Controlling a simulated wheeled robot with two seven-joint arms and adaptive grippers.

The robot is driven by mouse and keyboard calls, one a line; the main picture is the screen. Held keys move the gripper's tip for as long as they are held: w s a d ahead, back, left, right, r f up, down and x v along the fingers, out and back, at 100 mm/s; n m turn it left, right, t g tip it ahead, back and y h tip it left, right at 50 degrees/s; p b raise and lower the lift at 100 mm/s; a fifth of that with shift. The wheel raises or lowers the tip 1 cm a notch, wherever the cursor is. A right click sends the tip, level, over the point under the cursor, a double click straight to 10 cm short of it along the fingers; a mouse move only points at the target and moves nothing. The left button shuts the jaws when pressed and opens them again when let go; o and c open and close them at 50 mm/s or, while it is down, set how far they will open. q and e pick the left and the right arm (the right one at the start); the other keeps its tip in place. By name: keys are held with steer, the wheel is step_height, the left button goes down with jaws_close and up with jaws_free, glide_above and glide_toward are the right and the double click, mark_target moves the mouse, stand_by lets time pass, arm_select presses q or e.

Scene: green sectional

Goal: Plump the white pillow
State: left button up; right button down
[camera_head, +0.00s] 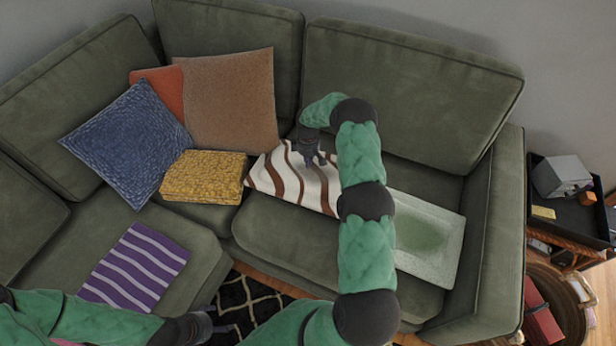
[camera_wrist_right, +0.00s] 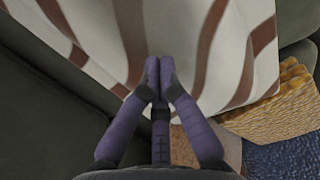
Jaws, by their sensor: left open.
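A white pillow with wavy brown stripes (camera_head: 322,192) lies on the sofa seat near the corner, partly hidden by my right arm. It fills much of the right wrist view (camera_wrist_right: 215,70). My right gripper (camera_head: 310,158) is over its upper part, fingers pointing at the cloth. In the wrist view the right fingertips (camera_wrist_right: 159,72) are together; I cannot tell whether cloth is pinched between them. A second whitish pillow with a green middle (camera_head: 440,245) lies at the right end of the seat. My left gripper (camera_head: 212,326) is open and empty at the bottom, near the seat's front edge.
Blue (camera_head: 128,140), tan (camera_head: 232,100) and rust (camera_head: 165,88) pillows lean on the backrest. A purple striped cloth (camera_head: 137,265) lies on the left seat. A black tray (camera_head: 568,205) stands beyond the right armrest.

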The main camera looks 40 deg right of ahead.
steer(key=shift+f+b, duration=0.3)
steer(key=shift+f, duration=0.15)
steer(key=shift+s+a+f, duration=0.15)
steer(key=shift+f, duration=0.05)
stand_by(0.8)
steer(key=shift+r+p, duration=0.35)
steer(key=shift+r, duration=0.65)
steer(key=shift+r, duration=0.45)
step_height(320, 180, up, 5)
steer(key=p, duration=0.3)
steer(key=shift+r, duration=0.1)
